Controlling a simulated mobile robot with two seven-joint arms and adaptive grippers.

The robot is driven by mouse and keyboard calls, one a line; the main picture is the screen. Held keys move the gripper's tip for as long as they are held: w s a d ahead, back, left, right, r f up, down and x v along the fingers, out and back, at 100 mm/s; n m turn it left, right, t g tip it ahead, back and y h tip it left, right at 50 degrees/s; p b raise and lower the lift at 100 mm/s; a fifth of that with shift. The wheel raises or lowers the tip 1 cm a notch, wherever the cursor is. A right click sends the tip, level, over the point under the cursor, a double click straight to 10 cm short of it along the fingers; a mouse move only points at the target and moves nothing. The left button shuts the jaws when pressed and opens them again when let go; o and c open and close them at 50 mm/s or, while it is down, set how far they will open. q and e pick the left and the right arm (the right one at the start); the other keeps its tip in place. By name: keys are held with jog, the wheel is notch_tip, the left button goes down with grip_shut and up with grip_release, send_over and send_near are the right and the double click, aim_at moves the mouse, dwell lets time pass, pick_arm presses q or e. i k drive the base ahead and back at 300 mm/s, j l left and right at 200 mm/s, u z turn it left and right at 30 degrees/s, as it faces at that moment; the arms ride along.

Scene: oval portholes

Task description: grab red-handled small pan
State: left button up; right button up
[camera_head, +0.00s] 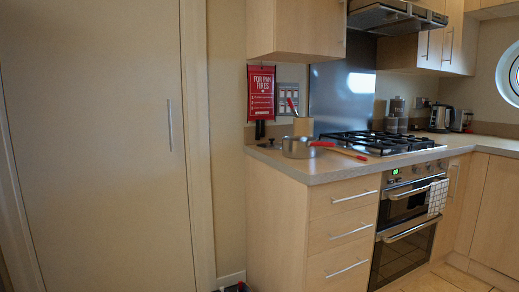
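A small silver pan (297,148) sits on the worktop near its front left corner, left of the hob. Its short red handle (322,144) points right. A wooden utensil (346,152) with a red end lies just right of the pan, beside the handle; whether they touch I cannot tell. Neither of my grippers is in view.
The worktop (325,174) has a bare strip in front of the pan. A wooden utensil holder (303,126) stands behind it. The black gas hob (374,141) is to the right, above the oven (407,215). Drawers (342,234) are below. A tall door (95,150) fills the left.

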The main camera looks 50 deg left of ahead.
aim_at(296, 147)
jog(key=u, duration=1.35)
jog(key=i+l+u, duration=0.2)
jog(key=l, duration=0.9)
jog(key=i+l+u, duration=0.2)
jog(key=l, duration=0.9)
jog(key=l+u, duration=0.2)
jog(key=l, duration=0.9)
